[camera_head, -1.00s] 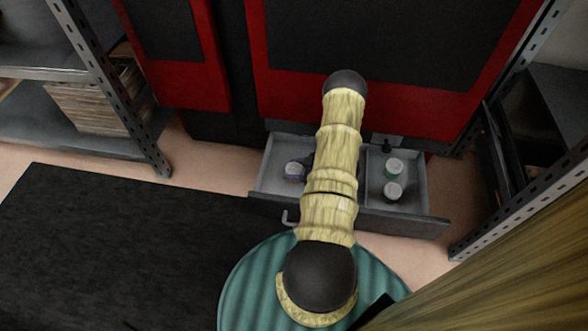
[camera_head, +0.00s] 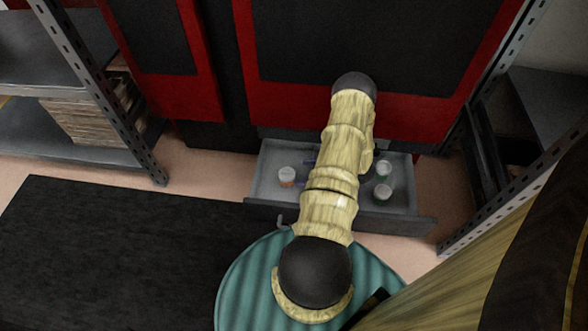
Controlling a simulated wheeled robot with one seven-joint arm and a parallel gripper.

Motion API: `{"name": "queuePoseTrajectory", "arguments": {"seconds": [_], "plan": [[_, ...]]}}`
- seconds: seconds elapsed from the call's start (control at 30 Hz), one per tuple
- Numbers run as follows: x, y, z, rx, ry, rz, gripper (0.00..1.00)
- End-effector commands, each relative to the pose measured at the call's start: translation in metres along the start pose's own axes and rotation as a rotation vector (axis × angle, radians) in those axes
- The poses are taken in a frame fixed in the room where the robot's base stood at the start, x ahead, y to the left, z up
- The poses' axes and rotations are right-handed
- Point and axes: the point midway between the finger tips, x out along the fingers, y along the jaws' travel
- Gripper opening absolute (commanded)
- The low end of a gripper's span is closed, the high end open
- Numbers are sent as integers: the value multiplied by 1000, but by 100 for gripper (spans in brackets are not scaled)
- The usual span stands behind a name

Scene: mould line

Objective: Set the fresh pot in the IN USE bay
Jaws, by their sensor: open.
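An open grey drawer (camera_head: 340,213) under the red and black machine holds white-lidded pots. One pot (camera_head: 287,175) with a pinkish-orange side stands upright in the left compartment. Two pots with green sides, one farther back (camera_head: 383,169) and one nearer (camera_head: 381,192), stand in the right compartment. I see no readable bay label, so I cannot tell which bay is IN USE. My gripper (camera_head: 304,170) is mostly hidden behind my arm. Its purplish fingers show just right of the left pot, open, apart from it and holding nothing visible.
A dark table or mat (camera_head: 110,250) fills the lower left. Metal shelving stands at the left (camera_head: 75,155) and right (camera_head: 535,110). The red and black machine front (camera_head: 340,50) rises behind the drawer. My arm covers the drawer's middle.

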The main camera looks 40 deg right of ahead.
Motion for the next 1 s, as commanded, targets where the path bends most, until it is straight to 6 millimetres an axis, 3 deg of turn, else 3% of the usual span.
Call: {"name": "queuePoseTrajectory", "arguments": {"seconds": [0.1, 0.27, 0.87, 1.0], "plan": [[-24, 0, -3, 1, -1, 1, 75], [-38, 0, -1, 0, 1, 0, 75], [-39, 0, 0, 0, 0, 0, 75], [-41, 6, -15, -9, -18, 12, 75]]}}
